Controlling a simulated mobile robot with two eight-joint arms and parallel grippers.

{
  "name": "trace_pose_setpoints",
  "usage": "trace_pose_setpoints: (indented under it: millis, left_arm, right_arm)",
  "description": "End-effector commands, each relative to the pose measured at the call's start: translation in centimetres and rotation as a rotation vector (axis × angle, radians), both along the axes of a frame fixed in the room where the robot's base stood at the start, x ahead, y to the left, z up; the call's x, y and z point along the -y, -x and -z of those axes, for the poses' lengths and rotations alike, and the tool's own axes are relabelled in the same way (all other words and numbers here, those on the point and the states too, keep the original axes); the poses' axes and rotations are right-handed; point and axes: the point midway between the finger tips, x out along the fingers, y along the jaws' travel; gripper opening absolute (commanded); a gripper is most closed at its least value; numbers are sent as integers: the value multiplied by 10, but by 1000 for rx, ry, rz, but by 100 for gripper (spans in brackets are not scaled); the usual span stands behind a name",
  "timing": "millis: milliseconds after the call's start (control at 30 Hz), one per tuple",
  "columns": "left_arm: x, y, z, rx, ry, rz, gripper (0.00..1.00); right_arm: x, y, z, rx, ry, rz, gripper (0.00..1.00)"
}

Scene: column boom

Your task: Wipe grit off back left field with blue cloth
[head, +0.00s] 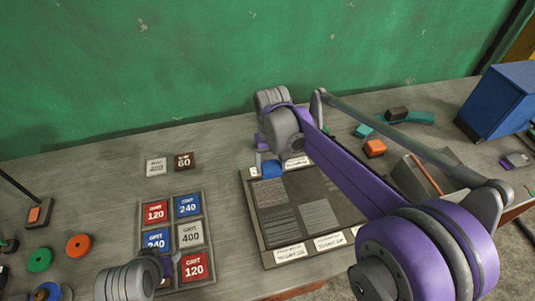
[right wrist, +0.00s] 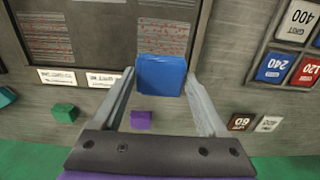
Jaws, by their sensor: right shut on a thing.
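My right gripper (head: 266,164) is shut on the blue cloth (head: 271,169), a folded block that also shows between the fingers in the right wrist view (right wrist: 161,75). The cloth is at the back left corner of the dark framed board (head: 243,200), over its rim; I cannot tell whether it touches. The back left field (head: 268,193) is a grey patch just in front of the cloth. In the right wrist view this field (right wrist: 164,38) shows reddish specks. My left gripper (head: 172,266) is low at the left, over the grit tray; its opening is unclear.
A tray of red, blue and white grit tiles (head: 155,212) stands left of the board. Two loose tiles (head: 156,166) lie behind it. Green (head: 39,260) and orange discs (head: 78,246) lie far left. An orange block (head: 374,148) and a blue bin (head: 497,100) are at the right.

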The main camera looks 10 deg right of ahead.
Motion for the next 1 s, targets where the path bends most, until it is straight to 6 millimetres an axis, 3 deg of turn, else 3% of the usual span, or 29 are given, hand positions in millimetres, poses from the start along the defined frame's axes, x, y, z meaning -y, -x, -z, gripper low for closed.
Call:
trace_pose_setpoints:
  millis: [367,800,1000]
  left_arm:
    - [0,3,6,-5,0,0,50]
    - [0,17,47,-33,0,0,50]
    - [0,20,58,-39,0,0,50]
  right_arm:
    - [1,7,12,-1,0,-2,21]
    - [1,8,71,-3,0,-1,21]
    - [1,7,87,0,0,-1,21]
